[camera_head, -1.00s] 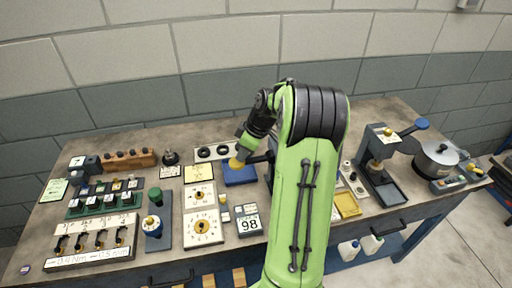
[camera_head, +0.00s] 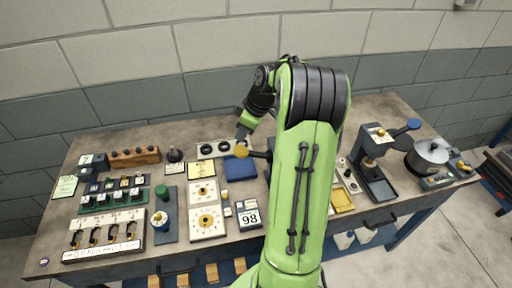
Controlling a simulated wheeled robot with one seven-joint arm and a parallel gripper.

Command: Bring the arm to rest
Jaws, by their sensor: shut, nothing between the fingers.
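My green and black arm (camera_head: 305,190) rises through the middle of the head view and bends over at the top. My gripper (camera_head: 242,143) hangs small at the arm's far end, above the back of the bench, shut and empty. Just below it is a yellow round knob (camera_head: 240,152) on a lever, above a blue pad (camera_head: 240,169). I cannot tell whether the fingertips touch the knob. My arm hides part of the bench behind it.
The grey bench (camera_head: 120,262) holds dial boards (camera_head: 206,222), a switch row (camera_head: 104,233), and a "98" display (camera_head: 249,217) left of my arm. A lever press (camera_head: 374,170) and a metal pot (camera_head: 431,155) stand at right. A block wall closes the back.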

